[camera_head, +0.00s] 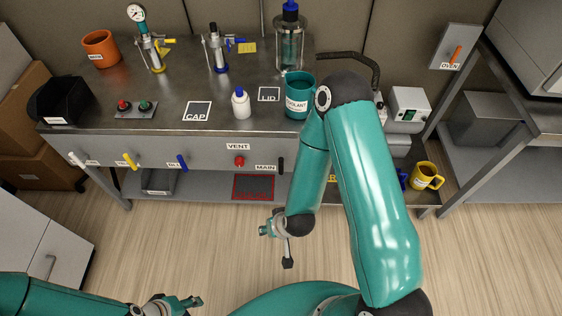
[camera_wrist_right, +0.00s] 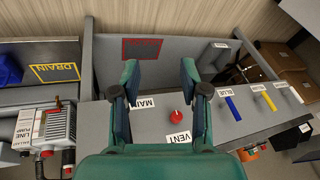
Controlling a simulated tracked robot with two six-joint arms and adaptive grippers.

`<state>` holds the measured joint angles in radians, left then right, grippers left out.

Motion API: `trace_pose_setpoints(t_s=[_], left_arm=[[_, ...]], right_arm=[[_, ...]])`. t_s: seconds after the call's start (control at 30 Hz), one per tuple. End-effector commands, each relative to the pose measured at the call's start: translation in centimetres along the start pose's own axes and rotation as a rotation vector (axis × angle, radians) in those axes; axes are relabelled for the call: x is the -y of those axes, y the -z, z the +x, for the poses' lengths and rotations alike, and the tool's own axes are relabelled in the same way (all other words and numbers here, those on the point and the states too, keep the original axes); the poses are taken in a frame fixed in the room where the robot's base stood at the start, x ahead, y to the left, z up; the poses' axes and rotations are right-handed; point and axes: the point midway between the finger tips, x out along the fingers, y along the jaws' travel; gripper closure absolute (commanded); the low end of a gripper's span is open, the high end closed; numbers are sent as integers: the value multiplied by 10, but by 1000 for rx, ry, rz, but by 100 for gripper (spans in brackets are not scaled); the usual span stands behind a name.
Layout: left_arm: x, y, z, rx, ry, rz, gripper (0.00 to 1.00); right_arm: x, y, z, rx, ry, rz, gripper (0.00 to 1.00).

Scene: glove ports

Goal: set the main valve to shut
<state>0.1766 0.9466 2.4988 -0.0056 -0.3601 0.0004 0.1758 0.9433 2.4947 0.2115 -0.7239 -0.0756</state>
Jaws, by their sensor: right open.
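The main valve is a black handle (camera_head: 281,164) on the bench's front panel, just right of the MAIN label (camera_head: 265,168) in the head view. The handle points roughly up and down there. In the right wrist view the MAIN label (camera_wrist_right: 143,103) shows between my fingers, but the handle is hidden, probably behind the left-hand finger. My right gripper (camera_wrist_right: 160,80) is open and empty, its fingers apart in front of the panel. In the head view my right gripper (camera_head: 268,228) hangs below and apart from the valve. My left gripper (camera_head: 184,302) is low at the bottom edge, far from the panel.
The red VENT knob (camera_head: 239,161) is close left of the main valve. Blue (camera_head: 182,162), yellow (camera_head: 129,161) and white (camera_head: 77,158) handles lie farther left. A coolant mug (camera_head: 299,96) and bottle (camera_head: 241,104) stand on the bench. The floor in front is clear.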

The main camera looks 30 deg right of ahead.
Motion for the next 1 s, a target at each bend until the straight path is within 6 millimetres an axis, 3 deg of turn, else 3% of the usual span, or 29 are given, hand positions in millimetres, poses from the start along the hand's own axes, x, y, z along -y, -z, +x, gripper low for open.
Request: trace_pose_setpoints(t_s=[0.07,0.2,0.3,0.4,0.53,0.67,0.8,1.0], left_arm=[[2,0,6,0,0,0,60],[15,0,42,0,0,0,60],[27,0,75,1,0,0,60],[39,0,109,1,0,0,60],[56,1,154,0,0,0,60],[72,1,199,0,0,0,60],[89,1,245,0,0,0,60],[104,2,289,0,0,0,60]], right_arm=[[-21,34,1,-153,-92,56,56],[-56,85,4,-442,-277,106,56],[-75,111,-3,-645,-417,120,56],[-84,124,-14,-815,-535,123,56],[-83,127,-26,-1001,-658,122,56],[-73,117,-28,-1135,-727,124,56],[-55,99,-12,-1212,-715,131,56],[-23,82,15,-1262,-608,110,56]])
